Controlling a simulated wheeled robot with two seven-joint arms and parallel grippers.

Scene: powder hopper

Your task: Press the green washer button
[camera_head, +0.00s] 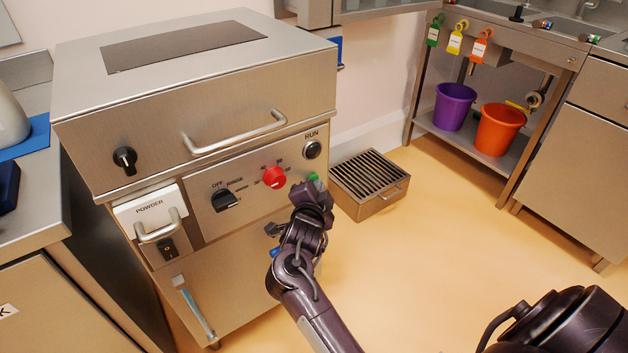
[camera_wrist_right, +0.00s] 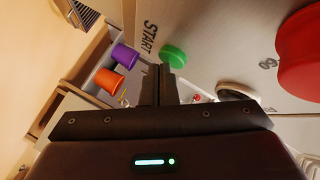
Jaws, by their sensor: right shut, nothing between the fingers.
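The green button (camera_head: 313,177) is on the steel front panel of the washer (camera_head: 245,208), low at the panel's right end. In the right wrist view the green button (camera_wrist_right: 173,54) sits beside the word START. My right gripper (camera_head: 314,190) is shut and empty, just in front of the button and partly covering it. In the right wrist view its closed fingertips (camera_wrist_right: 158,70) lie close beside the button's edge. I cannot tell whether they touch it. My left gripper is not in view.
A red knob (camera_head: 275,177), a black selector (camera_head: 227,200) and a round RUN button (camera_head: 312,150) share the panel. A steel handle (camera_head: 235,138) sticks out above. A slatted floor box (camera_head: 370,180) stands right of the washer. The floor in front is clear.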

